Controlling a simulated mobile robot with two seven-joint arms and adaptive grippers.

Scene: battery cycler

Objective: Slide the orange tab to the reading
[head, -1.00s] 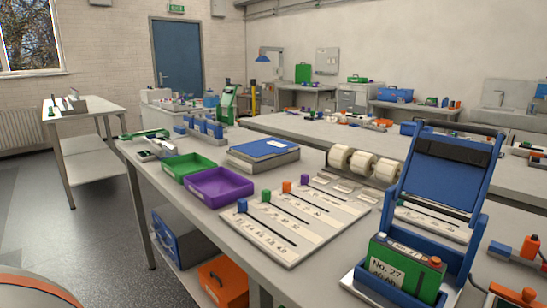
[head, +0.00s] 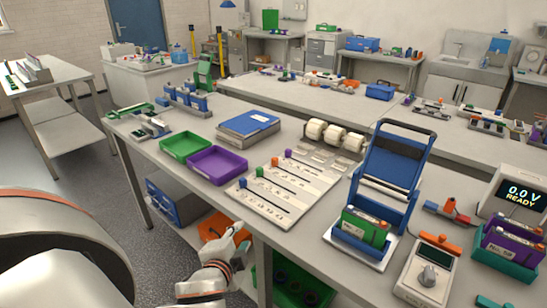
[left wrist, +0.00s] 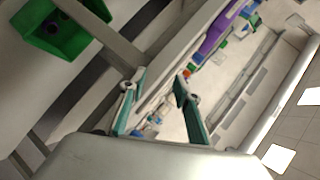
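The orange tab (head: 274,161) stands at the far-left end of its slot on the pale slider board (head: 288,196). A blue tab (head: 243,183), a green tab (head: 260,172) and a purple tab (head: 288,153) stand at the same ends of their slots. The cycler display (head: 523,192) reads "0.0 V READY". My left gripper (head: 238,240) is in front of the table's near edge, apart from the board and tabs. In the left wrist view its fingers (left wrist: 158,95) are spread with nothing between them. My right gripper is not in view.
A purple tray (head: 219,164) and a green tray (head: 186,145) lie left of the board. A blue frame holder (head: 388,176) with a green battery pack (head: 364,226) and a grey meter (head: 428,270) stand to its right. An orange box (head: 213,249) is on the lower shelf.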

